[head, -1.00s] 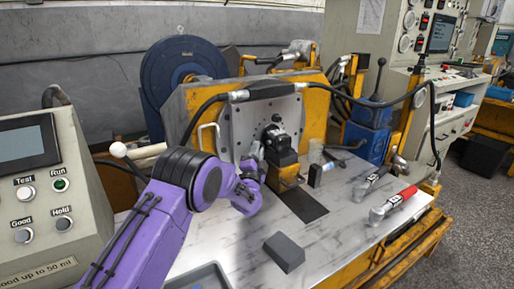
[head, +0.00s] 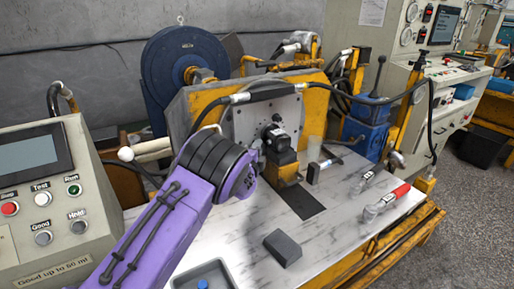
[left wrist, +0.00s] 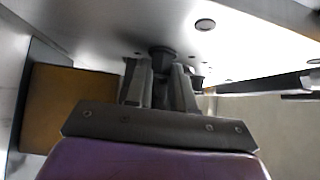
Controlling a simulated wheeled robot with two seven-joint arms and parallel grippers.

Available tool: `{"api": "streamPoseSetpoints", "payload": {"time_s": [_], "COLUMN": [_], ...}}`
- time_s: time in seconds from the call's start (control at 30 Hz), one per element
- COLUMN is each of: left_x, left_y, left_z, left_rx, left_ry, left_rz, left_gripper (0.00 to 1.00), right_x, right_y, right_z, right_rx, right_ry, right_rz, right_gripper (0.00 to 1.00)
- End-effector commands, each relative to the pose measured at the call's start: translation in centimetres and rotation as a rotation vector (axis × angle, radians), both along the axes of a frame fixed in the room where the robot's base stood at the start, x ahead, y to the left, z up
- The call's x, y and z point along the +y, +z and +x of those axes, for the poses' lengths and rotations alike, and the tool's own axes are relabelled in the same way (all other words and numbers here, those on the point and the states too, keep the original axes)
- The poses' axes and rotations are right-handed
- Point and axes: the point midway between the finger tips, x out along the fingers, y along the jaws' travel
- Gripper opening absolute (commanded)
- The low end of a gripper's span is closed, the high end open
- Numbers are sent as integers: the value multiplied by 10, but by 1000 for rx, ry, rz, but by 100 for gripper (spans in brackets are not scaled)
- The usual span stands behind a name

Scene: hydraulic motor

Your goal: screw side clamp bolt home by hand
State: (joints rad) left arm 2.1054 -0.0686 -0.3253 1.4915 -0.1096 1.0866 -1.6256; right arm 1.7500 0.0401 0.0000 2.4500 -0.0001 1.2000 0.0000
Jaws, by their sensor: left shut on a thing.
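The dark side clamp bolt (left wrist: 162,51) sits against the pale plate (left wrist: 120,22) in the left wrist view. My left gripper (left wrist: 159,72) is shut on it, with one finger on each side. How deep the bolt sits is hard to tell. In the head view the upright grey plate (head: 247,122) stands behind the black motor (head: 277,139), which rests on a yellow block (head: 284,168). My purple left wrist is just left of the motor and hides the bolt there. My right gripper does not show.
A hose (head: 352,97) arches over the fixture. A grey block (head: 283,248), a red-handled tool (head: 386,202) and a small dark-and-white item (head: 313,172) are on the marble bench (head: 330,220). A grey tray (head: 204,275) is at the front. A control box (head: 45,190) stands left.

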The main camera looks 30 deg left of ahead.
Motion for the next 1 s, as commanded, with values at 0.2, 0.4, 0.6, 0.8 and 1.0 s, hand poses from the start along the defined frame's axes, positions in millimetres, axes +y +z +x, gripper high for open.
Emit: {"api": "streamPoseSetpoints", "payload": {"time_s": [0.2,0.4,0.6,0.8,1.0], "left_x": [-1,0,0,-5,-17], "left_y": [0,0,0,-1,-3], "left_z": [0,0,0,-15,-60], "left_rx": [0,0,0,3,2], "left_ry": [-1,-1,0,-2,-2], "left_rz": [1,1,1,2,5], "left_gripper": [0,48,48,48,48], "right_x": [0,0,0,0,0], "right_y": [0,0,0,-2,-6], "right_z": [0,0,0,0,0], "right_rx": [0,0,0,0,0], "right_ry": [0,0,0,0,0], "right_rz": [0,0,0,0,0], "right_gripper": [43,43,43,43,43]}}
